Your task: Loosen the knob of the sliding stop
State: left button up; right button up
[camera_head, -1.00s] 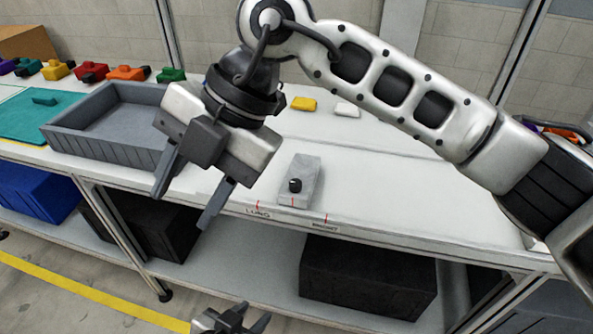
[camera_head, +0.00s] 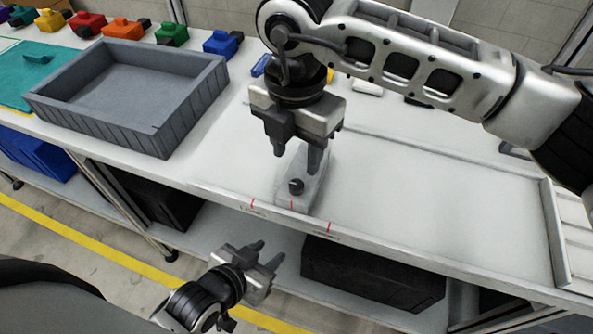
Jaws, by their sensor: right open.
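The sliding stop (camera_head: 313,196) is a grey block near the front edge of the white table, with a black knob (camera_head: 296,187) on its near part. Red marks (camera_head: 291,205) are on the table edge in front of it and to both sides. My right gripper (camera_head: 298,158) is open and points down over the stop. One finger hangs in front of the block's far part, behind the knob; I cannot tell whether it touches. My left gripper (camera_head: 268,254) is lower, in front of the table, empty, with its fingers apart.
A grey tray (camera_head: 178,134) stands on the table to the left, beside a green mat (camera_head: 18,75). Several coloured clamp-like parts (camera_head: 122,28) line the back. A raised strip (camera_head: 553,235) borders the table's right. Dark bins (camera_head: 370,274) sit on the lower shelf.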

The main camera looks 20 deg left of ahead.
aim_at(296, 184)
notch_tip(296, 184, down, 7)
jog(key=shift+f+p, duration=0.1)
jog(key=shift+p, duration=0.3)
grip_shut()
